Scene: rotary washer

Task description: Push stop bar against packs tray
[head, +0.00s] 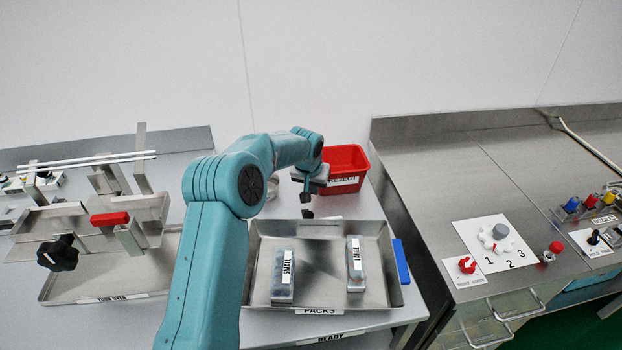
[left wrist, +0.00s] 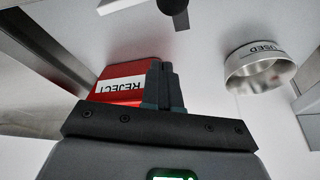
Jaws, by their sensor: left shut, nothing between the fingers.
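The packs tray (head: 387,296) is a shallow metal tray labelled PACKS, with a SMALL pack (head: 283,277) and a LARGE pack (head: 355,264) standing in it. A grey metal bar (head: 321,229), which looks like the stop bar, lies along its back edge; I cannot tell whether they touch. A small black knob (head: 307,213) stands just behind the bar, and a dark knob (left wrist: 172,6) shows at the top of the left wrist view. My left gripper (head: 305,197) is shut and empty, behind the knob; its fingers (left wrist: 160,82) show in the left wrist view. My right gripper is not in view.
A red REJECT bin (head: 346,161) stands close right of my left gripper. A metal USED bowl (left wrist: 260,70) is on its other side. A blue piece (head: 401,261) sits at the tray's right side. A fixture with a black knob (head: 58,253) stands left.

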